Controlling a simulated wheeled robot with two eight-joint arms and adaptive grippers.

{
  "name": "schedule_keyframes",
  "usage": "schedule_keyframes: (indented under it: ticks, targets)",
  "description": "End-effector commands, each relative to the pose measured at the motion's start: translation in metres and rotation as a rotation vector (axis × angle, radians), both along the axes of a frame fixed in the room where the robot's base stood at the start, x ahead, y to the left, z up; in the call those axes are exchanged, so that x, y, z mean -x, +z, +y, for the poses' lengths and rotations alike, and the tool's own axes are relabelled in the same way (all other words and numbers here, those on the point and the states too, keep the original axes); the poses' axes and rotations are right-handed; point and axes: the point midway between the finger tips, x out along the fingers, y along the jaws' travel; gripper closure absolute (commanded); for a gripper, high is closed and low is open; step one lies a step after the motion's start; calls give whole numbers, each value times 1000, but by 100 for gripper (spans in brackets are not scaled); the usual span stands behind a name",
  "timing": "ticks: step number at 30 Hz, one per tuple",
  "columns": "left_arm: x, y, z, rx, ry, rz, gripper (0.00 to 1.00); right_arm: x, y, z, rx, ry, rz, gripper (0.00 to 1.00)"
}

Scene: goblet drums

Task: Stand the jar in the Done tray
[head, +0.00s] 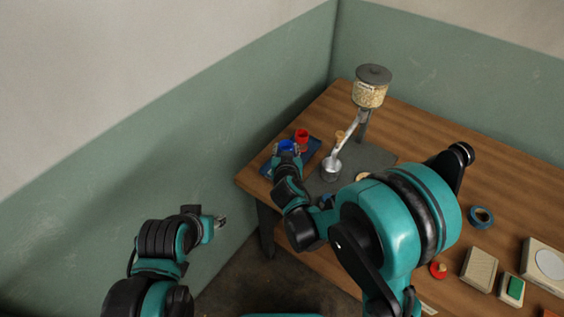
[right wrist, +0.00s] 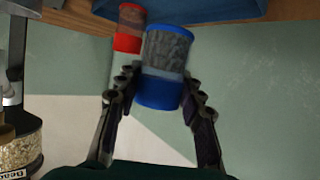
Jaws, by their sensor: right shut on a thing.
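My right gripper (head: 285,152) is shut on a jar with a blue lid (head: 286,146), above or at the dark blue tray (head: 315,146) at the table's far left corner. In the right wrist view, which looks upside down, the jar (right wrist: 167,60) has clear walls, grey contents and blue ends, and sits between the two fingers (right wrist: 160,95). The tray (right wrist: 220,8) shows at the top edge there. I cannot tell whether the jar touches the tray. No tray label is readable. My left gripper (head: 218,221) hangs off the table's left side; its opening is too small to judge.
A red-lidded jar (head: 301,136) stands on the tray beside the held one. A grain dispenser (head: 369,94) with a metal chute and cup (head: 331,170) stands to the right. A tape roll (head: 481,217) and several boxes lie on the right side of the table.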

Motion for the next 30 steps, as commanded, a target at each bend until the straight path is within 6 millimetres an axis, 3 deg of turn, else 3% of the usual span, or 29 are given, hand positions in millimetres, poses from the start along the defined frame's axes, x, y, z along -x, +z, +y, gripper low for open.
schedule_keyframes:
  ticks: [8, 15, 26, 27, 29, 30]
  targets:
    - [0, -11, 0, 0, 0, 0, 59, -12, -17, 14, 1, -2, 0, 93]
    - [0, -32, 0, 0, 0, 0, 59, -11, -52, 13, 1, -2, 0, 93]
    - [0, -29, 0, 0, 0, 0, 59, -11, -53, 13, 1, -2, 0, 93]
    - [0, -29, 0, 0, 0, 0, 59, -11, -53, 13, 1, -2, 0, 57]
    - [0, -29, 0, 0, 0, 0, 59, -11, -53, 13, 1, -2, 0, 41]
    - [0, -29, 0, 0, 0, 0, 59, -11, -53, 13, 1, -2, 0, 41]
